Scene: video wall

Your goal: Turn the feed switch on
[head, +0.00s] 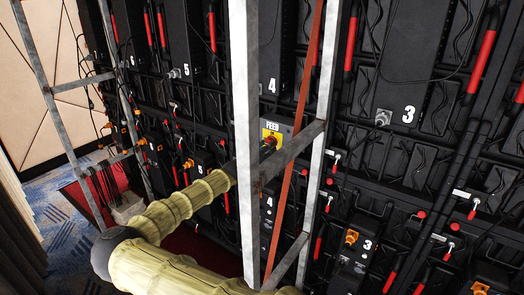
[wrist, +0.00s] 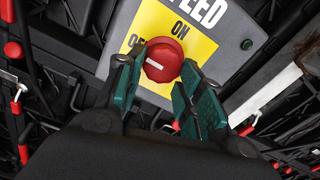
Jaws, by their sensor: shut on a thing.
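The feed switch is a red round knob (wrist: 164,60) on a yellow plate (wrist: 203,48) marked ON and, partly covered, OFF. A white line on the knob lies on its left side, nearer the OFF lettering than ON. My gripper (wrist: 161,77) is shut on the knob, one green-padded finger on each side. In the head view the yellow FEED plate (head: 272,126) shows between metal frame posts. My gripper (head: 266,147) reaches it there, and its fingers are partly hidden.
A grey metal post (head: 245,200) and a slanted crossbar (head: 290,152) stand close to my arm, with an orange strap (head: 294,150) beside them. Black panel backs with cables and red handles (head: 351,45) fill the wall. Carpeted floor (head: 62,230) is open at left.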

